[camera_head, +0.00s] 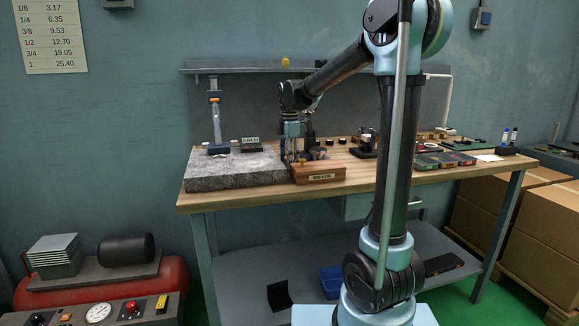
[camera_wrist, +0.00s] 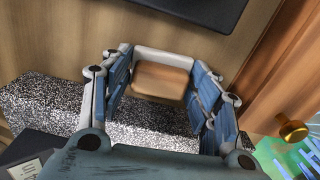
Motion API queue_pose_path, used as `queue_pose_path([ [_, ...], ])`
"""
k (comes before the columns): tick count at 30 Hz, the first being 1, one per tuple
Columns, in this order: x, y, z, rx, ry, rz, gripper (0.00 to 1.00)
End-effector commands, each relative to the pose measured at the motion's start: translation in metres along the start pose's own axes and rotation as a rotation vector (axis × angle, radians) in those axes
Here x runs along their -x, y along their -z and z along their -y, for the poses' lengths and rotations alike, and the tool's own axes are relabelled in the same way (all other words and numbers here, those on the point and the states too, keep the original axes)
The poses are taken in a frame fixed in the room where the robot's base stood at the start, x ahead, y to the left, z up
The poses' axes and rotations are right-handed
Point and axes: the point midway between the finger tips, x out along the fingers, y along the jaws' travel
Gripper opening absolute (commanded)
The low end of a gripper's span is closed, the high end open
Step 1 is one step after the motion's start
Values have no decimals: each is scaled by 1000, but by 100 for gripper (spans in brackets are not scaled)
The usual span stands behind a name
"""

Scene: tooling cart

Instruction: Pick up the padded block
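The padded block shows in the wrist view as a tan block (camera_wrist: 160,82) with a pale band along its far side. It lies between the two blue-padded fingers of my gripper (camera_wrist: 162,85). The fingers are spread, one on each side of it; whether either pad touches it I cannot tell. In the head view my gripper (camera_head: 291,152) points down over the right end of the grey stone slab (camera_head: 235,176), behind a labelled wooden box (camera_head: 319,172). The block cannot be made out there.
A height gauge (camera_head: 215,125) and a small dark labelled block (camera_head: 250,145) stand on the slab. A dark stand (camera_head: 364,145) and red-and-green trays (camera_head: 445,160) lie to the right on the wooden bench (camera_head: 365,178). A brass knob (camera_wrist: 292,128) is close right of the fingers.

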Motion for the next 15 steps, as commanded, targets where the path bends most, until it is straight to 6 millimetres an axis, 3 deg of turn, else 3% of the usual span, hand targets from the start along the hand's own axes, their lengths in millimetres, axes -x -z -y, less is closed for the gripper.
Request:
queue_pose_path([
  [2, 0, 0, 0, 0, 0, 0, 30],
  [15, 8, 0, 0, 0, 0, 0, 30],
])
